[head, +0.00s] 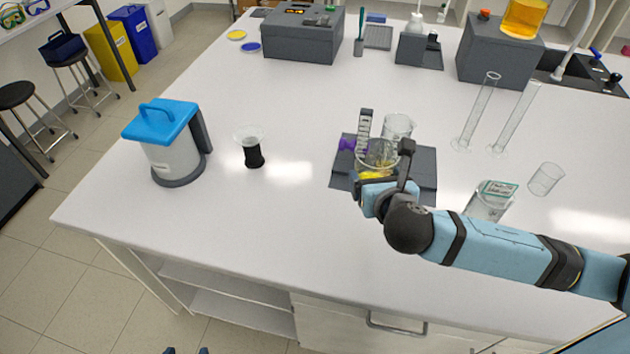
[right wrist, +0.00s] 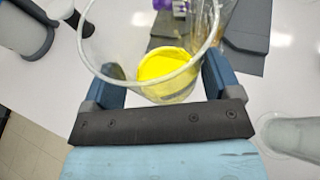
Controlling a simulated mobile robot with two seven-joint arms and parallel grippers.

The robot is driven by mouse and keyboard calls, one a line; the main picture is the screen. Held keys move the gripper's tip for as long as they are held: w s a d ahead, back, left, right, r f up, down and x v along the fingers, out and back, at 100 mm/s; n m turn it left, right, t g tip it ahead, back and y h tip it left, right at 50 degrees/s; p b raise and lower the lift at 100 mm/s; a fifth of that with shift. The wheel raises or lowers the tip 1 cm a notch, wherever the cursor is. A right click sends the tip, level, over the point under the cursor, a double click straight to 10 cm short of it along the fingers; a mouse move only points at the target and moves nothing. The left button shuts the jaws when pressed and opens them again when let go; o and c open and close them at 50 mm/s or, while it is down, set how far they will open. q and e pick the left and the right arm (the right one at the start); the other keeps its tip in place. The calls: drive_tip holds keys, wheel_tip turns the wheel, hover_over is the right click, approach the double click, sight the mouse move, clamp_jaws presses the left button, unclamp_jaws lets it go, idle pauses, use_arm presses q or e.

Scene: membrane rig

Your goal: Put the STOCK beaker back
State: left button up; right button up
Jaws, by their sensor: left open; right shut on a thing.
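A clear beaker (head: 381,153) with yellow liquid is in my right gripper (head: 385,178), above the front of a dark grey rig base (head: 424,170). In the right wrist view my right gripper (right wrist: 162,82) has one finger on each side of this beaker (right wrist: 165,88), with the yellow low inside. I cannot read a STOCK label on it. Another clear beaker (head: 399,124) stands just behind it. A beaker with a green-and-white label or card (head: 490,203) stands to the right, partly behind my right arm. My left gripper (head: 187,351) shows only its spread fingertips at the bottom edge.
A blue-lidded container (head: 170,160) and a small dark-based funnel-like cup (head: 251,148) stand at left. A purple part (head: 347,144) is on the rig. The front-left bench top is clear.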

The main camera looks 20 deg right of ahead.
drive_tip(key=w+a+r+n+y, duration=0.2)
drive_tip(key=a+r, duration=0.1)
drive_tip(key=a, duration=0.7)
drive_tip(key=w+a+r+n+y, duration=0.1)
drive_tip(key=w+a+r+y, duration=0.2)
drive_tip(key=a, duration=0.7)
drive_tip(key=shift+h, duration=0.7)
wheel_tip(320, 180, down, 19)
drive_tip(key=shift+a+b, duration=0.1)
drive_tip(key=shift+b, duration=1)
drive_tip(key=shift+f, duration=0.15)
drive_tip(key=o, duration=1)
drive_tip(key=shift+c, duration=0.2)
